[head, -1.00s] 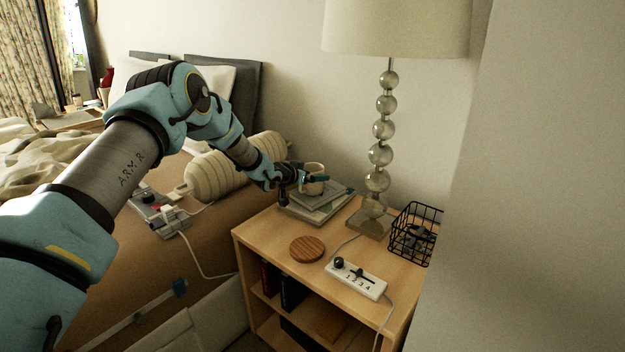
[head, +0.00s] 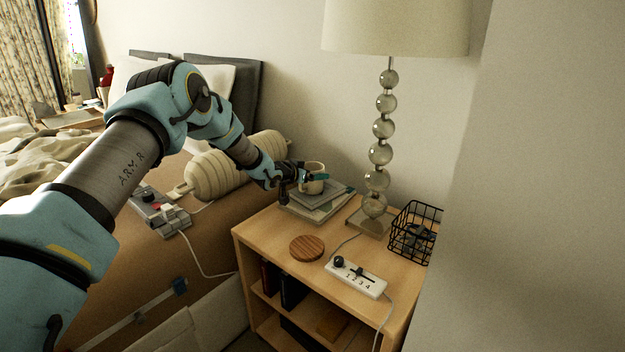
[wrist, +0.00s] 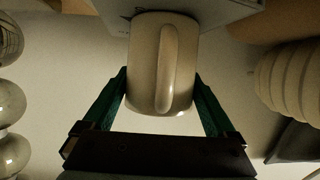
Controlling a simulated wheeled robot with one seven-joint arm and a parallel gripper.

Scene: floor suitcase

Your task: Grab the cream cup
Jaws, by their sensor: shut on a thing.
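The cream cup (head: 312,171) stands above a small stack of grey books (head: 318,203) on the wooden bedside table, close to the lamp. In the wrist view the cup (wrist: 148,62) fills the middle, with its handle facing the camera. My gripper (head: 304,178) has its teal fingers on either side of the cup and is shut on it. The fingers also show in the wrist view (wrist: 161,98). Whether the cup's base still touches the top book is hard to tell.
A lamp with stacked glass balls (head: 380,154) stands right of the books. A black wire basket (head: 414,232), a round wooden coaster (head: 307,248) and a white switch panel (head: 356,278) share the tabletop. A cream ribbed bolster (head: 222,172) lies on the bed to the left.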

